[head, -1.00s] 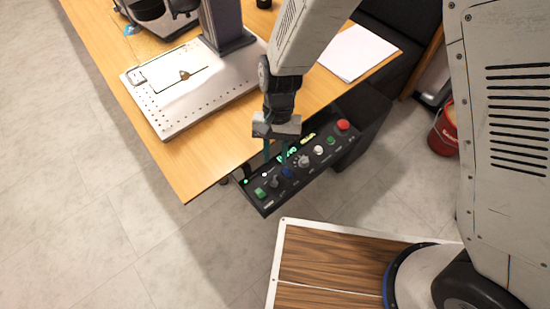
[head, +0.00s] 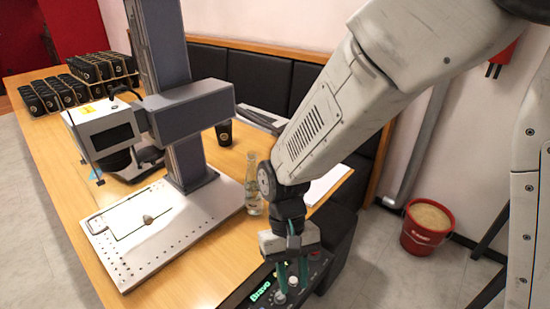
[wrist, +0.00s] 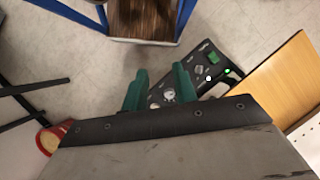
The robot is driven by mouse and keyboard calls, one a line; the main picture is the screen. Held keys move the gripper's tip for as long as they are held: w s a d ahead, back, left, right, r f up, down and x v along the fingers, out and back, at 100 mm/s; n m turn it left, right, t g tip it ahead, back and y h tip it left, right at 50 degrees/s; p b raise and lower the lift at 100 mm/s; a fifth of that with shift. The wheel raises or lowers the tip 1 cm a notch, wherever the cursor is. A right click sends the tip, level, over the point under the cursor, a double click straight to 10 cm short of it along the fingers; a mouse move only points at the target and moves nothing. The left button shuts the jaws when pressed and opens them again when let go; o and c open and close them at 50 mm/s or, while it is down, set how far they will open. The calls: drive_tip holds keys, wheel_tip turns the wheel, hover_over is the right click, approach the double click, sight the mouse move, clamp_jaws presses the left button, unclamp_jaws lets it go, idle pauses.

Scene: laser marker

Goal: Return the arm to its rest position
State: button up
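My arm comes in from the upper right in the head view and bends down over the table's near edge. My gripper (head: 292,274) points down above the black control panel (head: 262,293), with its two green fingers apart and nothing seen between them. In the wrist view the fingers (wrist: 160,88) are also apart, with the panel (wrist: 205,68) and its knobs beyond them. I cannot tell the exact height of the fingertips above the panel. The lower part of the panel is cut off in the head view.
The laser marker (head: 190,110) stands on the wooden table (head: 215,262), with a small piece (head: 148,219) on its white base plate (head: 190,215). A glass bottle (head: 253,185) stands close to my arm. A dark cup (head: 223,133) and trays of black cups (head: 45,97) are farther back. A red bucket (head: 427,226) stands on the floor.

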drive_tip(key=s+d+r+m+t, duration=0.1)
drive_tip(key=s+d+r+t, duration=0.2)
drive_tip(key=d+r, duration=0.7)
drive_tip(key=s+d+r+m+t+y, duration=0.1)
drive_tip(key=s+d+r+m+t, duration=0.1)
drive_tip(key=d+r, duration=0.8)
drive_tip(key=s+d+t, duration=0.1)
drive_tip(key=s+d, duration=0.1)
drive_tip(key=d, duration=0.1)
drive_tip(key=shift+s+r+m, duration=0.15)
drive_tip(key=shift+s+m, duration=0.1)
drive_tip(key=shift+m, duration=0.05)
